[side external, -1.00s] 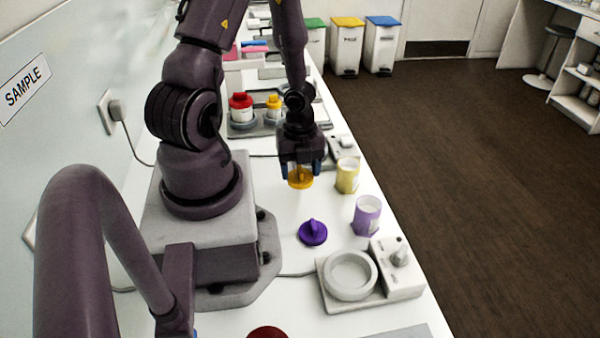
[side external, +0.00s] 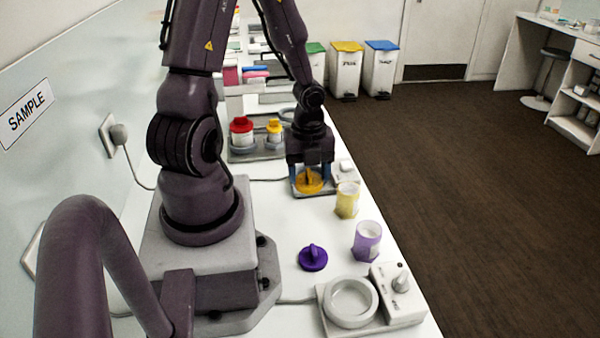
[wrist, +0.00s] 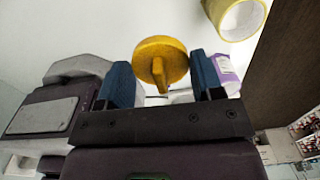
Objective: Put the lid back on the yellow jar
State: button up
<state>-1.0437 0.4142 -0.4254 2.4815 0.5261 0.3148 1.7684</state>
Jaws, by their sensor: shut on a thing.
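My gripper (side external: 310,182) is shut on the yellow-orange lid (side external: 309,180), a round disc with a raised grip ridge. The fingers are at either side of the lid, and it shows between the blue fingertips in the wrist view (wrist: 160,62). The lid is up off the bench, in front of a pale device. The open yellow jar (side external: 347,203) stands upright to the right of and nearer than the lid, apart from it. Its open mouth shows at the top right in the wrist view (wrist: 240,18).
An open purple jar (side external: 367,242) and a purple lid (side external: 313,258) are nearer. A white device with a round dish (side external: 350,302) stands in front. Red- and yellow-lidded jars (side external: 242,132) stand farther back. The bench's right edge is close.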

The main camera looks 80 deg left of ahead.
jog(key=w+f, duration=0.2)
jog(key=w, duration=0.7)
jog(key=shift+w+a+f+n, duration=0.15)
jog(key=shift+a+n, duration=0.15)
jog(key=shift+a, duration=0.05)
jog(key=shift+f, duration=0.65)
dwell(2.1)
jog(key=o, duration=1.1)
jog(key=shift+o, duration=0.2)
jog(key=shift+r, duration=0.15)
